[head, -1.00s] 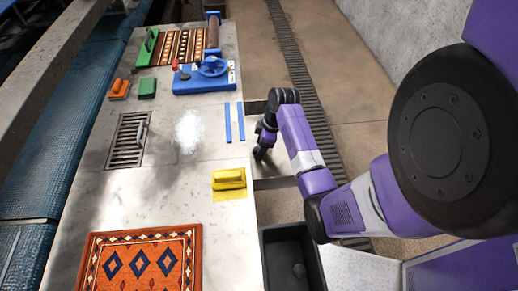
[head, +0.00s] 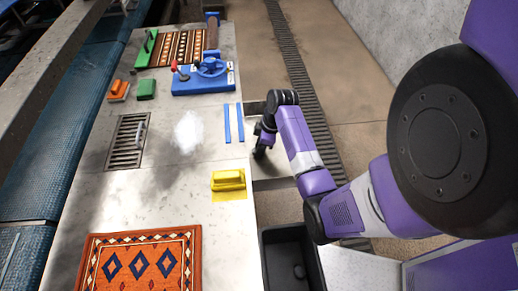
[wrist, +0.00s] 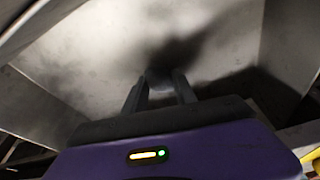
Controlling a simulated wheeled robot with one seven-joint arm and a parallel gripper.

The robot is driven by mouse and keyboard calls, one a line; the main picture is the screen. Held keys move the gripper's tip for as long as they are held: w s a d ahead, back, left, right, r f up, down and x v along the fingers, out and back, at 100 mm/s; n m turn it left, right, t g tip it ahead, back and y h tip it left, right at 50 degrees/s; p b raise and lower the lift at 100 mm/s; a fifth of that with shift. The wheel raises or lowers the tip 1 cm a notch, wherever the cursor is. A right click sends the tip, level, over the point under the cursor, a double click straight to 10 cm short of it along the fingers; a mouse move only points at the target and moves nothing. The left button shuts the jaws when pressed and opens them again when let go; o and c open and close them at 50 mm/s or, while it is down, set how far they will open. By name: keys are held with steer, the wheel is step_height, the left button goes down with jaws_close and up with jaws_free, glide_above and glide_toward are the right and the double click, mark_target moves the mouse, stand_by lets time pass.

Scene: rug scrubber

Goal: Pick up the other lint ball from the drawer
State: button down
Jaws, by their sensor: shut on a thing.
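My gripper (head: 259,152) is low at the right side of the table, over a grey open drawer (head: 278,183). The wrist view shows the drawer's pale metal inside (wrist: 75,92) around and beyond the fingers. My gripper's two fingers (wrist: 160,88) stand a little apart, shut on a small greyish thing between their tips, taken to be the lint ball. It is blurred and mostly in shadow. In the head view the fingertips are small and dark, and the ball cannot be made out.
A black bin (head: 267,268) with a small dark lump (head: 299,271) stands at the table's near right. A yellow brush (head: 228,180), two blue strips (head: 228,123), white powder (head: 187,132), a drain grate (head: 127,142), a blue crank device (head: 203,79) and a patterned rug (head: 140,264) are on the table.

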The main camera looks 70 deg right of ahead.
step_height(320, 180, up, 20)
steer(key=p, duration=0.6)
